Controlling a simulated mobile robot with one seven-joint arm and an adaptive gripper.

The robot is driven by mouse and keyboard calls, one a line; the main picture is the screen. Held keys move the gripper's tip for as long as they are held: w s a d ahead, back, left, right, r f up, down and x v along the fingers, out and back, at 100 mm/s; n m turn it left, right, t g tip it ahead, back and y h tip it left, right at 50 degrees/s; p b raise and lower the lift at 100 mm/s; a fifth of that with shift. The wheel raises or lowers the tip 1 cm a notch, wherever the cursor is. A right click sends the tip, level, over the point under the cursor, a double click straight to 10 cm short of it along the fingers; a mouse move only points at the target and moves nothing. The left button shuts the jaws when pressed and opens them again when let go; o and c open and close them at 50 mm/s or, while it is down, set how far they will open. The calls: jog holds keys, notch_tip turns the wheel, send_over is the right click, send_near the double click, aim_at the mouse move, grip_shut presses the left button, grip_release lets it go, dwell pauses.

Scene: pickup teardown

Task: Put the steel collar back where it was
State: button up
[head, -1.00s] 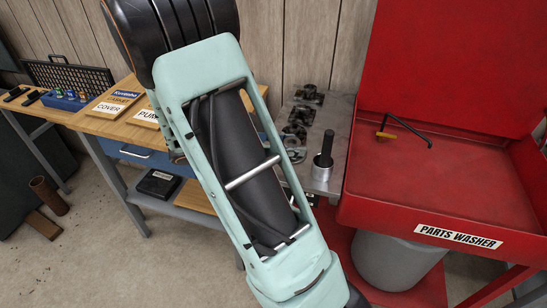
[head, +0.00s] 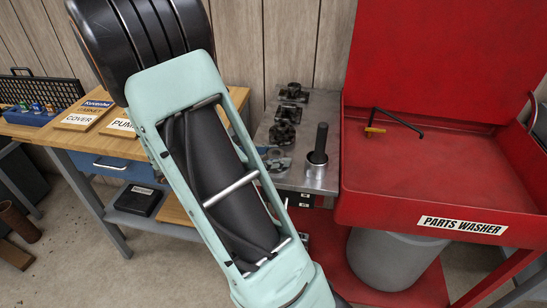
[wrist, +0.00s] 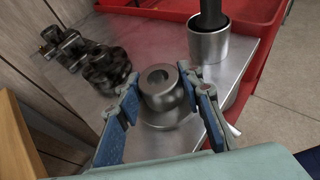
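A rounded steel collar (wrist: 160,88) with a hole in its top shows in the wrist view, above or on a round, flange-like base on the grey metal bench. My gripper (wrist: 160,80) has its two blue-padded fingers on either side of it. The fingertips are close to its sides; I cannot tell whether they touch it. A steel ring or cup (wrist: 208,47) with a black post in it stands beyond, to the right. In the head view the black post (head: 320,140) stands near the bench's right side.
Several dark metal parts (wrist: 108,68) stand left of the gripper on the metal bench (wrist: 145,143). The red parts washer (head: 430,190) adjoins the bench on the right. A wooden bench with signs (head: 85,145) is at left.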

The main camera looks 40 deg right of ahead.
jog(key=o, duration=0.3)
jog(key=shift+o, duration=0.2)
jog(key=shift+a, duration=0.1)
jog(key=p+v, duration=0.1)
jog(key=v, duration=1)
jog(key=shift+a+r, duration=0.15)
jog(key=shift+a, duration=0.25)
